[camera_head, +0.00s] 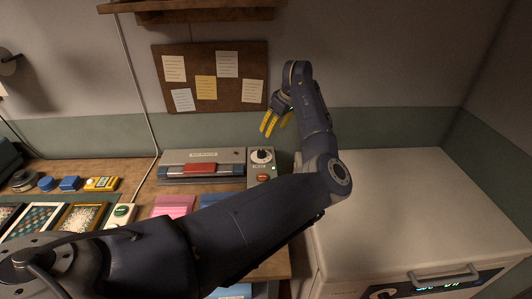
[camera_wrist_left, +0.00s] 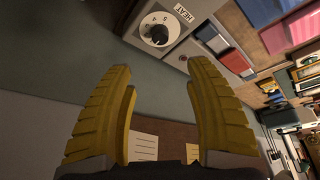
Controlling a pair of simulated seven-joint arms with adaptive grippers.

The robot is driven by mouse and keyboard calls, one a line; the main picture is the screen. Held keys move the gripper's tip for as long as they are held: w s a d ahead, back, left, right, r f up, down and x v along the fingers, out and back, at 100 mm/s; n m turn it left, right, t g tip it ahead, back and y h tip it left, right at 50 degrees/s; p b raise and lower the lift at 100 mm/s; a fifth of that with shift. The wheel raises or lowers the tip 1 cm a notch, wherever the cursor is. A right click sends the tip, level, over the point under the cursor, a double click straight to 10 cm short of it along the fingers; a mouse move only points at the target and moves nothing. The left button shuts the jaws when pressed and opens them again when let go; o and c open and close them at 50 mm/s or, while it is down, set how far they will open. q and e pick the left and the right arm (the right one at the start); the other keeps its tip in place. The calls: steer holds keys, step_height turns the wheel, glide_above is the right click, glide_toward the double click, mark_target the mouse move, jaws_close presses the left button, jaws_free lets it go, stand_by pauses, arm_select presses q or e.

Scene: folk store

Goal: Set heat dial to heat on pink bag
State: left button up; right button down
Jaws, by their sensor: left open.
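The heat dial (camera_head: 261,155) is a dark round knob on a white scale, on a grey control box at the right end of a bag sealer (camera_head: 226,157). In the left wrist view the dial (camera_wrist_left: 157,34) shows beside a HEAT label (camera_wrist_left: 183,13); its exact setting is too small to read. The pink bag (camera_head: 173,205) lies on the counter in front of the sealer, partly hidden by my left arm; pink also shows in the wrist view (camera_wrist_left: 287,30). My left gripper (camera_head: 276,123) is open and empty, above the dial and apart from it. My right gripper is not in view.
A red bar (camera_head: 200,168) lies on the sealer. A cork board (camera_head: 211,100) with notes hangs behind. Blue bags (camera_head: 210,199) lie beside the pink one. A white chest (camera_head: 415,205) stands to the right. Trays and small items (camera_head: 70,184) crowd the counter's left.

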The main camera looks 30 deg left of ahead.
mark_target(261, 152)
arm_select(q)
steer(key=x, duration=1.6)
steer(key=shift+a+f, duration=0.15)
steer(key=shift+f, duration=0.05)
steer(key=shift+c, duration=0.5)
jaws_close()
